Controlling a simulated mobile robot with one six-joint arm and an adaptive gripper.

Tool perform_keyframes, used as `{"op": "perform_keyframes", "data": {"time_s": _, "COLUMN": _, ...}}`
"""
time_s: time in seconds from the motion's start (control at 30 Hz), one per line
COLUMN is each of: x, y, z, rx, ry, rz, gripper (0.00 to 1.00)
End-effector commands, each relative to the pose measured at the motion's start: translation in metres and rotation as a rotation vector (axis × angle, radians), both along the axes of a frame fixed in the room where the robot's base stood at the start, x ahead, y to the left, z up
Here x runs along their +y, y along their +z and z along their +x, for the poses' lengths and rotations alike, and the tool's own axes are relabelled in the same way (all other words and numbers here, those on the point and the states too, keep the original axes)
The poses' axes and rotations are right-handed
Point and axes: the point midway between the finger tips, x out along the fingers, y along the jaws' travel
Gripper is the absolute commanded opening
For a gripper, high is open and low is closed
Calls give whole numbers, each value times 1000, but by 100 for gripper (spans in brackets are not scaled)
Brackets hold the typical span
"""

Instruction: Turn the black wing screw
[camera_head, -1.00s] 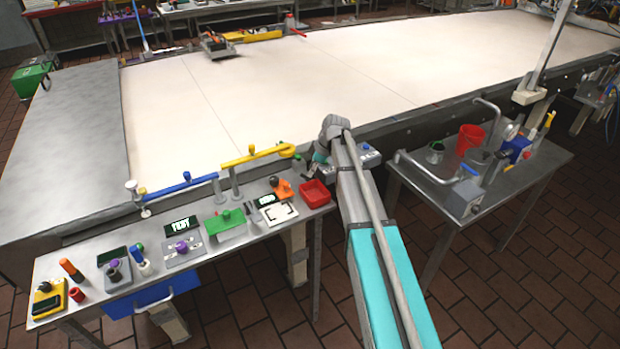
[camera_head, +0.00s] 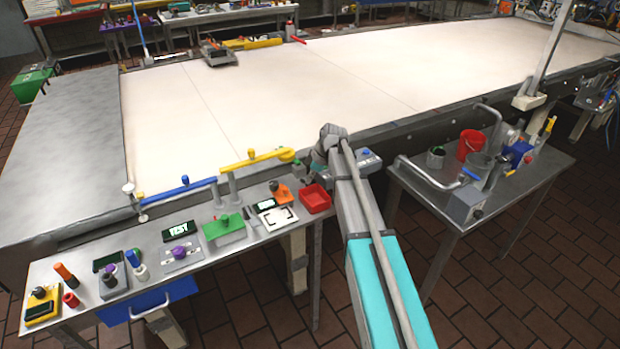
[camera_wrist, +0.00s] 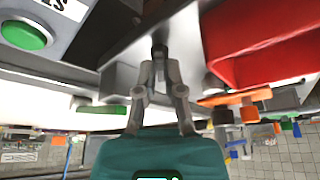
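In the wrist view, a small dark piece (camera_wrist: 159,50), perhaps the black wing screw, shows at the tips of my gripper (camera_wrist: 159,68). It stands against a grey metal face. The fingers converge to a narrow gap just at this piece. I cannot tell whether they touch or grip it, and its wings cannot be made out. In the head view my wrist and arm (camera_head: 332,145) reach over the gap between the two tables, by a grey box with a blue button (camera_head: 366,154). The fingers are too small and hidden there to judge.
A red bin (camera_head: 315,198) stands close to my gripper; it fills the upper right of the wrist view (camera_wrist: 260,45). A green button (camera_wrist: 25,34) is at upper left. An orange device (camera_head: 282,193) and yellow handle (camera_head: 257,158) are nearby. The pale belt (camera_head: 290,90) is mostly clear.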

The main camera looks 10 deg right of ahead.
Motion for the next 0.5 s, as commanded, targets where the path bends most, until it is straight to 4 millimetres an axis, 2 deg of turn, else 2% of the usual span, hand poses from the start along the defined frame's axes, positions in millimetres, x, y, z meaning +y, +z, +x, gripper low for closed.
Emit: {"op": "perform_keyframes", "data": {"time_s": 0.5, "x": 0, "y": 0, "z": 0, "rx": -1, "ry": -28, "rz": -1, "gripper": 0}}
